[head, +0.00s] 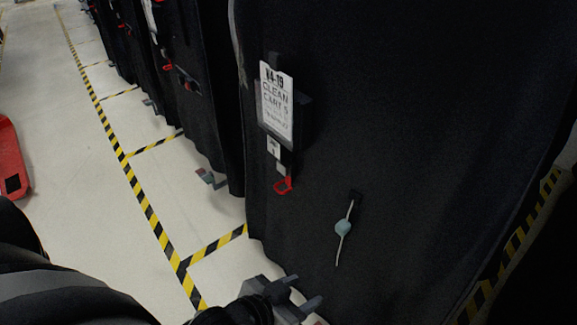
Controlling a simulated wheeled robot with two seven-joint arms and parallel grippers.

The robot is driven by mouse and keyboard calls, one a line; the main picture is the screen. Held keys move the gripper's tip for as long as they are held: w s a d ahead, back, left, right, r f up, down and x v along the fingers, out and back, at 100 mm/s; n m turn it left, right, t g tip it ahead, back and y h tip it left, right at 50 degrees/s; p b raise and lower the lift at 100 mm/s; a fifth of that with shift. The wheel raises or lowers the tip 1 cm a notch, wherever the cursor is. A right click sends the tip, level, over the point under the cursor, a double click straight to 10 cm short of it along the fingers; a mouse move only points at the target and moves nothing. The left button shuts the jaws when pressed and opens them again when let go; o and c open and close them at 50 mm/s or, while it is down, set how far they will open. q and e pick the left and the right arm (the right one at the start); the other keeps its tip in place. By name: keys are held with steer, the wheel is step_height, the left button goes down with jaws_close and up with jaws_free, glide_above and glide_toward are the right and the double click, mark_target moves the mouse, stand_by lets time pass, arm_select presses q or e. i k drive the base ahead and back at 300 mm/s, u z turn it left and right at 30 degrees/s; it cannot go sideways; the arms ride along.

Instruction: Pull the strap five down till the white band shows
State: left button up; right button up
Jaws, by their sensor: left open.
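The near cart's black cover (380,120) fills the right of the head view. A white label (276,104) on it reads "V4-19 CLEAN CART 5". Below the label hangs a short strap with a small white tag (274,148), its print too small to read surely, and a red loop (283,185) at its lower end. My left gripper (307,290) is at the bottom of the view, open and empty, well below the red loop and apart from it. My right gripper is not in view.
A pale blue round seal (343,228) on a thin white tie hangs right of the strap. More covered carts (195,90) stand in a row behind. Yellow-black floor tape (140,195) marks bays. A red object (10,160) is at the left edge. The pale aisle floor is clear.

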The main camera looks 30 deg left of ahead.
mark_target(278, 190)
steer(key=z, duration=0.05)
steer(key=k, duration=0.55)
steer(key=u, duration=0.95)
steer(key=i, duration=0.95)
steer(key=z, duration=0.05)
